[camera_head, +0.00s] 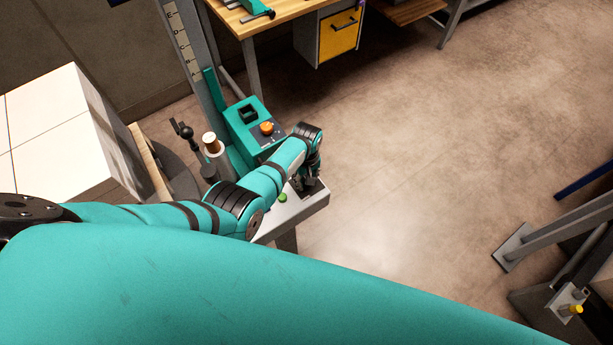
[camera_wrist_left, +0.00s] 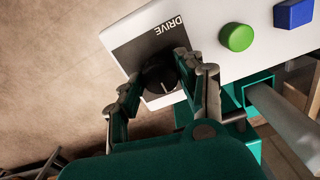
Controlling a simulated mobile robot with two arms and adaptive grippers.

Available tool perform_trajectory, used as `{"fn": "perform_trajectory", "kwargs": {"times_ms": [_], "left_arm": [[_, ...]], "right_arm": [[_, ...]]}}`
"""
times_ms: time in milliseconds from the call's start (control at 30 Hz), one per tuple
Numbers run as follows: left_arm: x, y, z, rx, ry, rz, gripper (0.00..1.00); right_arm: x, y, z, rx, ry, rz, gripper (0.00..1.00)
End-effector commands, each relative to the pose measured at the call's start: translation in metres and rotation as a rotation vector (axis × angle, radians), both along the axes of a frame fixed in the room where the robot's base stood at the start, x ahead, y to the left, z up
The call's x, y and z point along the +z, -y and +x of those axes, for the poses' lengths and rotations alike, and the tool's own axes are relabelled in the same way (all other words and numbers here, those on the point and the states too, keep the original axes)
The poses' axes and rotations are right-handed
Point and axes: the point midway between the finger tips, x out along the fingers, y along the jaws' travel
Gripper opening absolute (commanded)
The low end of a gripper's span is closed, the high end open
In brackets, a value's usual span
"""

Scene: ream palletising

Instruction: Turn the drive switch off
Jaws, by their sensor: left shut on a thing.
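The drive switch (camera_wrist_left: 160,76) is a round black knob with a pale pointer line, on a dark plate lettered DRIVE (camera_wrist_left: 146,42). The plate is on a light grey panel, whose top also shows in the head view (camera_head: 312,203). My left gripper (camera_wrist_left: 158,84) has its fingers on either side of the knob and is shut on it. In the head view the left gripper (camera_head: 311,184) reaches down over the panel's far right end, and its wrist and fingers hide the knob. My right gripper is in neither view.
A green button (camera_wrist_left: 237,37) and a blue button (camera_wrist_left: 293,14) are beside the switch. A teal box (camera_head: 245,116) with an orange knob (camera_head: 267,128) stands behind the panel. A white-topped stack (camera_head: 50,135) is at left; the floor right of the panel is clear.

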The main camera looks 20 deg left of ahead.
Motion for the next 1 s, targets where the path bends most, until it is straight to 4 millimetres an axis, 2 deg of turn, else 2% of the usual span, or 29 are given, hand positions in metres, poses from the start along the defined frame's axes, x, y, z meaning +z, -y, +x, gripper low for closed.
{"fn": "perform_trajectory", "kwargs": {"times_ms": [500, 533, 667, 700, 1000], "left_arm": [[0.0005, -0.0003, 0.0007, 0.018, 0.001, 0.0, 0.06], [0.0005, -0.0003, 0.0007, 0.018, 0.001, 0.0, 0.41], [0.0004, -0.0003, 0.0006, 0.017, 0.001, 0.001, 0.58], [0.0004, -0.0003, 0.0006, 0.017, 0.001, 0.001, 0.61], [0.0016, -0.0001, 0.0006, 0.016, 0.001, 0.0, 0.61]], "right_arm": [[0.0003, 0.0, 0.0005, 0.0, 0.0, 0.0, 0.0], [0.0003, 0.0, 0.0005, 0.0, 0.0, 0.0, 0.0], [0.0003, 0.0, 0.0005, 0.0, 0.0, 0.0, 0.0], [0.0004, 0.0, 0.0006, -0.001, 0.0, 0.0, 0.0], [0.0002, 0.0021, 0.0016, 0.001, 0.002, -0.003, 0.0]]}}
